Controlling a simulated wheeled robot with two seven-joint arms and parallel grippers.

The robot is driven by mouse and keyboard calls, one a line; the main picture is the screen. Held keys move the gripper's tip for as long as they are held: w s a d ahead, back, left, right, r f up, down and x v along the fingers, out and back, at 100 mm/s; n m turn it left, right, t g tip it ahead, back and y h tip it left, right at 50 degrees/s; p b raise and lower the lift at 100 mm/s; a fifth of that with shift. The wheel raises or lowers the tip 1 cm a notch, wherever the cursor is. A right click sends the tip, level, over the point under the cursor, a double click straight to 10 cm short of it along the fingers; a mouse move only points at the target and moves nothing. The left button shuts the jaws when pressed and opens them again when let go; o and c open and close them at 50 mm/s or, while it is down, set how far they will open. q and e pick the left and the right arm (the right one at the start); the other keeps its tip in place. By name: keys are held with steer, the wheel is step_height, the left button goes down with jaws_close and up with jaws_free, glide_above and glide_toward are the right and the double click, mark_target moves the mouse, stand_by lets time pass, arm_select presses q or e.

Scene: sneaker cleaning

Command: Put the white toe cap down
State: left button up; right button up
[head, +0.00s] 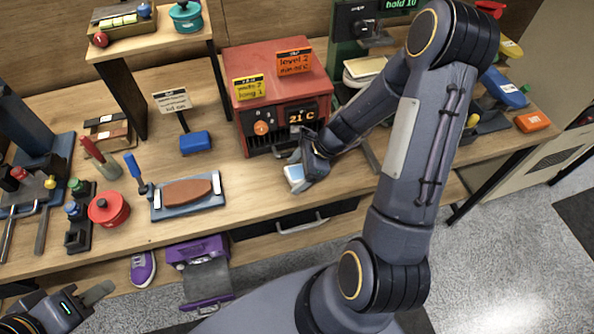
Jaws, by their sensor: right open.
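A small white and pale-blue piece (295,175), which looks like the white toe cap, is at the fingertips of my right gripper (299,165). It is just in front of the red oven-like box (255,85), over the wooden bench top. My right gripper is open around or beside the piece; the hand hides part of it, and I cannot tell whether it touches the bench. My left gripper (98,294) is at the lower left, in front of the bench and away from the piece. Only part of its fingers shows, so its opening is unclear.
On the wooden bench (255,205) are a blue tray with a brown pad (187,191), a red pot (109,208) and a blue block (195,142). A purple shoe (142,267) and a purple device (203,272) are below the front edge. Bare bench lies left of my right gripper.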

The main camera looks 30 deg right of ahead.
steer(key=v, duration=1.1)
steer(key=s+a+r+n+t+h, duration=0.1)
steer(key=s+a+r+n, duration=0.4)
steer(key=n, duration=0.5)
steer(key=s+a+r+n+t+h, duration=0.1)
steer(key=s+a+r+n, duration=0.3)
steer(key=s+r+n, duration=0.4)
steer(key=s+n+t, duration=0.1)
steer(key=n, duration=0.2)
steer(key=shift+s+a+p, duration=0.25)
steer(key=shift+a+p, duration=0.05)
steer(key=shift+a, duration=0.1)
steer(key=shift+o, duration=0.5)
